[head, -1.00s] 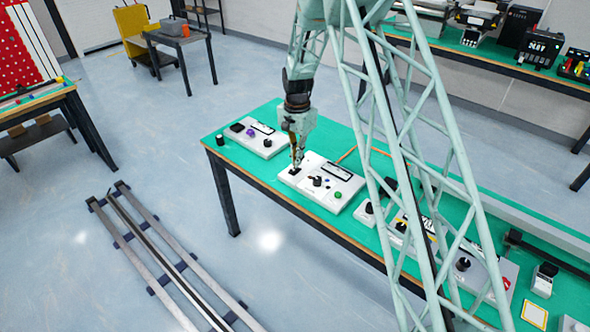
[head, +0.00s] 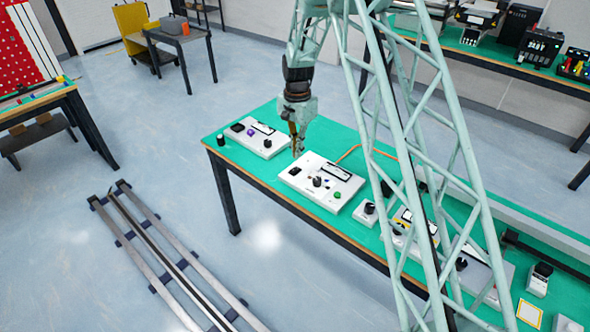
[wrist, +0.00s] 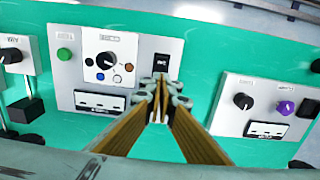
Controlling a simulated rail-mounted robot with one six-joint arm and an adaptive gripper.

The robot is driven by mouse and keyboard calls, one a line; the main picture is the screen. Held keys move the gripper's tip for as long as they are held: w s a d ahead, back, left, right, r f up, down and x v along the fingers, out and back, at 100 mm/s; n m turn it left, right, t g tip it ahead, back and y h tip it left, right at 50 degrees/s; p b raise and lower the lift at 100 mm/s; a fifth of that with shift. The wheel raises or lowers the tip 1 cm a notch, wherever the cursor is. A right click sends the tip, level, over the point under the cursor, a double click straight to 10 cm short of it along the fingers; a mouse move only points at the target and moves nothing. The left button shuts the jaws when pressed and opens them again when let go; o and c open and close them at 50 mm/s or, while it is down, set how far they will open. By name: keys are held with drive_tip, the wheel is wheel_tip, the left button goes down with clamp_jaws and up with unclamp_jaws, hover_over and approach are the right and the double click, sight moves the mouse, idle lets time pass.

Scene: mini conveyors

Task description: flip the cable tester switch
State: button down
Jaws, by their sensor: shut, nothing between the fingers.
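A white panel box (head: 322,198) lies on the green bench, with a black rocker switch (head: 294,171) at its left end. I take it for the cable tester, though its labels are too small to read. In the wrist view the rocker switch (wrist: 161,63) has pale marks, and a black knob (wrist: 105,61), coloured terminals and a green button (wrist: 65,54) lie left of it. My gripper (head: 297,153) is shut and empty, just above the switch end and apart from it. Its fingertips (wrist: 160,118) show below the switch. I cannot tell which way the rocker is tilted.
A second white box (head: 256,140) with a black knob and purple button stands left of it, with a green gap (wrist: 203,70) between them. More boxes with knobs, such as a small one (head: 366,212), stand to the right. An orange cable (head: 349,152) lies behind.

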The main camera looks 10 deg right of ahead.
drive_tip(key=shift+r, duration=0.45)
drive_tip(key=shift+r, duration=0.1)
drive_tip(key=s+r+n+t, duration=0.1)
drive_tip(key=s+r+n, duration=0.1)
drive_tip(key=s+r, duration=0.75)
drive_tip(key=s+r+n, duration=0.1)
drive_tip(key=s+r, duration=0.5)
drive_tip(key=r, duration=0.7)
drive_tip(key=s+r+n+t, duration=0.1)
drive_tip(key=s+r+n, duration=0.1)
drive_tip(key=s+r, duration=0.75)
drive_tip(key=s+r+n+t, duration=0.1)
drive_tip(key=s+r, duration=0.4)
drive_tip(key=s, duration=0.3)
drive_tip(key=s+r+n, duration=0.2)
drive_tip(key=s+r, duration=0.2)
drive_tip(key=s, duration=0.5)
drive_tip(key=s+n+t, duration=0.1)
drive_tip(key=s+n, duration=0.1)
drive_tip(key=s, duration=1.5)
drive_tip(key=shift+s+f+n, duration=0.15)
drive_tip(key=shift+s+n, duration=0.15)
drive_tip(key=shift+s, duration=0.05)
